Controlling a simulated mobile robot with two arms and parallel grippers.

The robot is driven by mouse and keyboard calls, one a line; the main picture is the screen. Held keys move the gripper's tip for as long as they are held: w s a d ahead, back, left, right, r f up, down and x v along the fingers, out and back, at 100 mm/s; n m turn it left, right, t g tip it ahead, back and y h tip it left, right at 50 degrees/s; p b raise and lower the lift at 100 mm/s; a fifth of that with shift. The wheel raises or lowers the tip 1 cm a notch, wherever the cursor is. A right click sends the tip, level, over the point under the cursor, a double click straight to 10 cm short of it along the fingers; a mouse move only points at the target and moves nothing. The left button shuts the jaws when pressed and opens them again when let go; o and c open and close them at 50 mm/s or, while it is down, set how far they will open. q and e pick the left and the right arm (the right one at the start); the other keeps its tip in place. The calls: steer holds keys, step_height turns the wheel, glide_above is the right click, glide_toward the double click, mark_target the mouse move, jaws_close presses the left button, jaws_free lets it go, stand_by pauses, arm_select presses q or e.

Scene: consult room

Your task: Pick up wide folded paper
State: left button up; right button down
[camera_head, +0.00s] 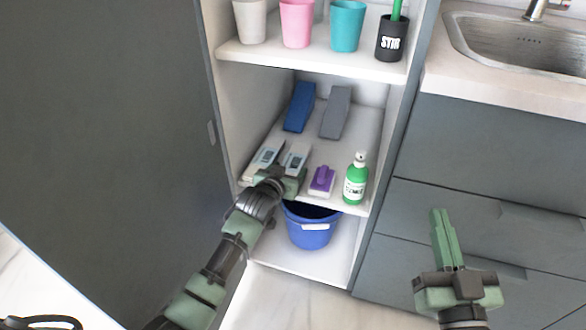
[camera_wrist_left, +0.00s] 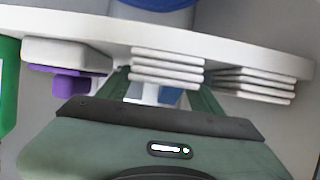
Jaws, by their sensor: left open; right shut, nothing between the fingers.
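Two stacks of folded white paper lie side by side on the middle shelf, a left stack (camera_head: 265,158) and a right stack (camera_head: 297,157). I cannot tell for sure which one is the wide folded paper. My left gripper (camera_head: 291,180) is at the shelf's front edge, by the right stack, and partly hides it. In the left wrist view, which looks upside down, the open gripper (camera_wrist_left: 163,92) has its fingers on either side of this stack (camera_wrist_left: 167,68). The other stack (camera_wrist_left: 255,85) is beside it. My right gripper (camera_head: 447,240) is shut and empty before the drawers.
A purple item (camera_head: 321,180) and a green bottle (camera_head: 356,180) stand right of the paper. Blue (camera_head: 299,108) and grey (camera_head: 335,112) items lie behind. A blue bucket (camera_head: 309,228) is below, cups (camera_head: 297,24) above. A cabinet door (camera_head: 110,130) stands at the left.

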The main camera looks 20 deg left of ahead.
arm_select(q)
steer(key=shift+w+f, duration=0.15)
steer(key=shift+w, duration=0.3)
steer(key=c, duration=1.1)
arm_select(e)
steer(key=shift+s+r+t, duration=0.2)
steer(key=shift+r+t, duration=0.4)
steer(key=shift+r, duration=0.45)
